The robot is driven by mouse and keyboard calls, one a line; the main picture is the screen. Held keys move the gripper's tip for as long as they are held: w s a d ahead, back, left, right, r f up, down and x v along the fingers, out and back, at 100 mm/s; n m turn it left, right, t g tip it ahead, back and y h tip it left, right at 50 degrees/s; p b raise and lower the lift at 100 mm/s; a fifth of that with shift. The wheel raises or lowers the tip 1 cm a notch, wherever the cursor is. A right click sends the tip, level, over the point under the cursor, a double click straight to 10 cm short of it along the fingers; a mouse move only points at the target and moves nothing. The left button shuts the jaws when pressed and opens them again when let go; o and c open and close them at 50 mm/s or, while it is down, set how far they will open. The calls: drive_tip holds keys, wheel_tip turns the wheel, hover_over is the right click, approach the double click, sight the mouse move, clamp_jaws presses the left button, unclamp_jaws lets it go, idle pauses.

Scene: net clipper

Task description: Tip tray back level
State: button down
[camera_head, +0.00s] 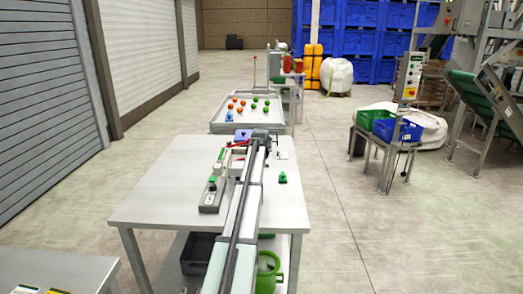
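A pale grey, shallow tray (274,114) with a raised rim stands beyond the near table. My arm runs forward over the table. My gripper (262,134) is at its far end, close to the tray's near edge in the picture. The fingers are too small and too dark to make out, and I cannot tell whether they touch anything.
The near grey table (150,190) carries a grey device with a green knob (212,183), a small green item (282,178) and a blue item (242,135). A stand with green and blue bins (398,130) is at right. Floor between is clear.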

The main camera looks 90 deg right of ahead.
drive_tip(key=shift+a, duration=0.15)
drive_tip(key=c, duration=0.8)
unclamp_jaws()
drive_tip(key=shift+c, duration=0.2)
drive_tip(key=v, duration=1.3)
drive_tip(key=shift+a, duration=0.4)
drive_tip(key=shift+r, duration=0.15)
